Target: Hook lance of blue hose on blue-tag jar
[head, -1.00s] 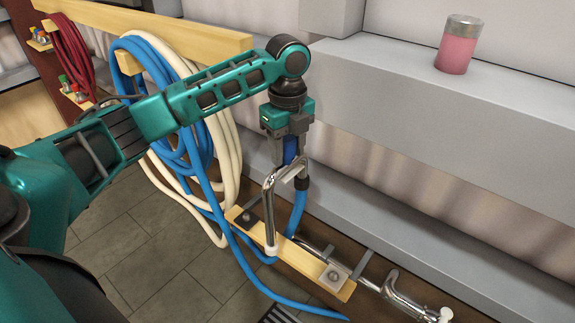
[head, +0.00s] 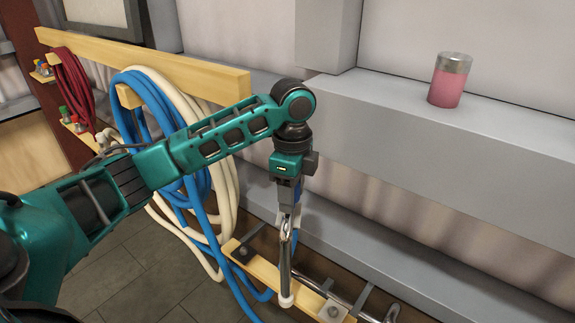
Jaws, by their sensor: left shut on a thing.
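The blue hose (head: 160,112) hangs in coils from the wooden rail and runs down toward the floor. A jar (head: 450,82) with pink contents and a grey lid stands on the grey ledge at the upper right. No blue tag shows on it. My right gripper is not in view.
A cream hose (head: 229,190) hangs beside the blue one on the wooden rail (head: 205,78). A red hose (head: 73,88) hangs farther left. A low wooden board (head: 262,272) with metal brackets lies below the lance. The ledge (head: 400,112) left of the jar is clear.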

